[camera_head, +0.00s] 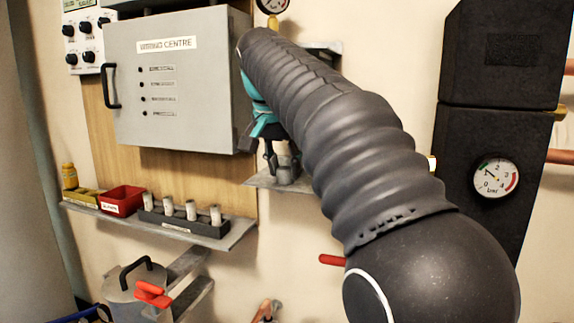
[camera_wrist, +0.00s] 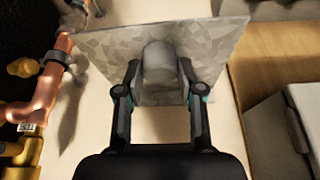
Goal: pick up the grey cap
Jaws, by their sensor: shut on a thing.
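The grey cap (camera_wrist: 158,66) is a short rounded grey piece on a small galvanised metal plate (camera_wrist: 215,45). In the wrist view my gripper (camera_wrist: 158,75) has one finger on each side of the cap and is shut on it. In the head view my gripper (camera_head: 284,165) is over a small shelf right of the cabinet, with the cap (camera_head: 285,175) low between the fingers. My arm hides part of this shelf. I cannot tell whether the cap still touches the plate.
A grey control cabinet (camera_head: 180,80) stands close to my gripper's left. A lower shelf (camera_head: 235,236) holds a red bin (camera_head: 122,201) and a dark rack (camera_head: 180,222) with several pale cylinders. Black insulated boxes (camera_head: 500,50) with a gauge are at right. Copper pipe (camera_wrist: 45,90) runs at the wrist view's left.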

